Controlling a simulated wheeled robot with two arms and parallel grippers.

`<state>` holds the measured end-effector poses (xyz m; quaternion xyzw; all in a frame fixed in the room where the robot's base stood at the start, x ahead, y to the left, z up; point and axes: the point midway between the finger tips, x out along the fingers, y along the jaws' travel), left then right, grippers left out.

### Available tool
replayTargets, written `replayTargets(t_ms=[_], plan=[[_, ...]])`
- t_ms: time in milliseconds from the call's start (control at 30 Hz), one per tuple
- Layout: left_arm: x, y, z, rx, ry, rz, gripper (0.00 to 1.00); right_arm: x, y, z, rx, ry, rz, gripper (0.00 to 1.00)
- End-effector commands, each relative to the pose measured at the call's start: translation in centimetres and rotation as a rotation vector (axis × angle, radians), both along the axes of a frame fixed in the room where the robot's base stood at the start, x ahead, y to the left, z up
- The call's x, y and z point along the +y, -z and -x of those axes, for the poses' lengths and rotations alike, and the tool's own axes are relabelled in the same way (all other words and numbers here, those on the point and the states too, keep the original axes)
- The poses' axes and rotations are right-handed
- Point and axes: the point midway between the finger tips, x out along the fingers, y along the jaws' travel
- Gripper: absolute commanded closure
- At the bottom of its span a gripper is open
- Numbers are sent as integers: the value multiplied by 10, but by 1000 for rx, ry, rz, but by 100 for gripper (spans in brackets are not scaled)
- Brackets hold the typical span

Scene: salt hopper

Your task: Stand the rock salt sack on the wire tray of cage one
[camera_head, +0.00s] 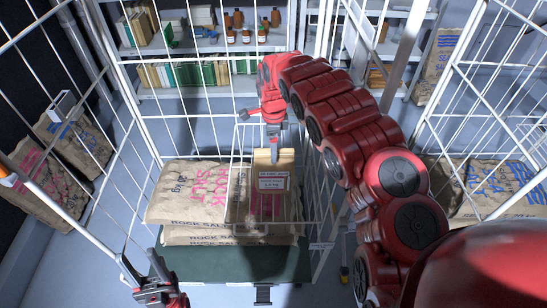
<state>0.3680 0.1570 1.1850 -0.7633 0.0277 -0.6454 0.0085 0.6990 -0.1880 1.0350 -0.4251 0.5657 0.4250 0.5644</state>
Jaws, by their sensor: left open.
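A small tan sack with a white label (272,183) is in the middle of the cage, within the outline of a wire tray (232,222). It looks upright, but I cannot tell whether it rests on the wires. My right gripper (274,150) is at the top of this sack, its arm reaching in from the right. Its far finger is hidden, so its grip is unclear. My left gripper (146,272) is open and empty at the bottom left, by the front left of the cage, apart from the sack.
Large rock salt sacks (185,195) lie stacked on a dark green base (215,265) below the tray. More sacks lean at left (45,190) and lie at right (495,185). White cage bars (130,105) surround the tray. Shelves (200,45) hold books and bottles behind.

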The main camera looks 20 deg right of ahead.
Motion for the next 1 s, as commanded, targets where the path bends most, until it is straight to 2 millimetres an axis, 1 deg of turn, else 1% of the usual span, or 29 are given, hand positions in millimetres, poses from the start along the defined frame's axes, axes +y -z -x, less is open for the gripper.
replayTargets(t_ms=[33, 67, 100, 133, 200, 233, 400, 533, 1000], plan=[[0, 8, 0, 0, 0, 0, 50, 0, -7, -1, -5, 0, 3, 6], [0, 9, 0, 0, 0, 0, 50, 0, -14, -2, -8, 0, 2, 6], [0, -5, 0, 1, 0, 0, 50, -3, -29, -2, -7, 3, 1, 6], [0, -9, 0, 0, 0, 0, 50, -2, -34, -1, -4, 1, 2, 6], [0, -12, 0, -1, 0, 0, 50, 0, -43, -1, -4, -1, 0, 6], [0, -10, 0, -1, 0, 0, 50, -1, -45, -2, -8, 1, -1, 6], [0, -10, 0, 0, 0, 0, 50, 0, -57, -1, -1, 0, -1, 6], [0, -10, 0, 0, 0, 0, 50, 1, -60, -1, -2, 0, -1, 6], [0, -10, 0, 0, 0, 0, 50, 1, -59, 0, -1, -1, -1, 6]])
